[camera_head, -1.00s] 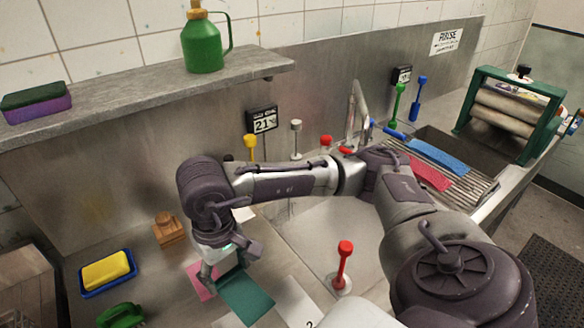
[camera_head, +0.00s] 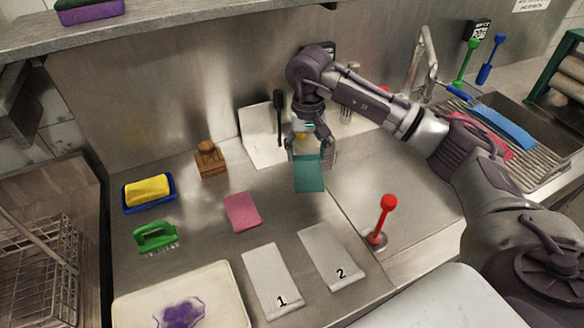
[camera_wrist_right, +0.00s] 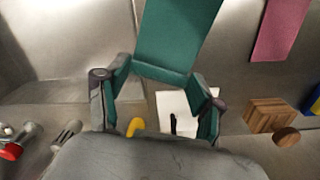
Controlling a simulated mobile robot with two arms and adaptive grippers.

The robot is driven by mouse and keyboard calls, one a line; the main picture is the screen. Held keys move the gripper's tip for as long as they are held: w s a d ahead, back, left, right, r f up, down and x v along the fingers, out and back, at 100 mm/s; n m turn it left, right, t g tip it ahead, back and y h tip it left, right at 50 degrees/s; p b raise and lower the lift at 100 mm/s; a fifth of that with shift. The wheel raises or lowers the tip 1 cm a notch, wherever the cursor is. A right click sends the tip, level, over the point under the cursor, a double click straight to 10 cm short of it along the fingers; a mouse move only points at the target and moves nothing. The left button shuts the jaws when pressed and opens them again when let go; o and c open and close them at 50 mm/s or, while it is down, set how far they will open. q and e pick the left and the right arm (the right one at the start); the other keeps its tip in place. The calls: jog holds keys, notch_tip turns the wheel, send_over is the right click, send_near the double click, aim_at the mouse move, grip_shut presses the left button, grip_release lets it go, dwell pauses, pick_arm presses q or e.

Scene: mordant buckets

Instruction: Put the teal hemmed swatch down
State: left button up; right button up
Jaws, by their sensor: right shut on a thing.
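The teal hemmed swatch (camera_head: 308,175) is held at its upper edge by my right gripper (camera_head: 311,150). It extends toward the front of the counter, to the right of the pink swatch (camera_head: 242,211) and behind the card marked 2. I cannot tell whether its lower edge touches the counter. In the right wrist view the teal swatch (camera_wrist_right: 178,32) stretches away from my right gripper (camera_wrist_right: 160,95), with the pink swatch (camera_wrist_right: 281,26) apart at upper right. My left gripper is not in view.
Cards marked 1 (camera_head: 270,282) and 2 (camera_head: 331,258) lie in front. A red-handled plunger (camera_head: 383,218) stands to the right. A green brush (camera_head: 156,237), a yellow sponge in a blue dish (camera_head: 149,190) and a wooden block (camera_head: 210,158) are left. Bare counter lies around the pink swatch.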

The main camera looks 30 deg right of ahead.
aim_at(292, 180)
jog(key=a+f, duration=0.1)
jog(key=w+a+f, duration=0.1)
jog(key=a, duration=0.1)
jog(key=shift+w+a+p, duration=0.1)
jog(key=shift+a+p, duration=0.05)
jog(key=shift+p, duration=0.2)
notch_tip(292, 180, down, 4)
jog(key=shift+f+p, duration=0.1)
jog(key=shift+p, duration=0.65)
jog(key=o, duration=0.6)
jog(key=shift+f, duration=0.15)
jog(key=o, duration=0.4)
jog(key=shift+o, duration=0.2)
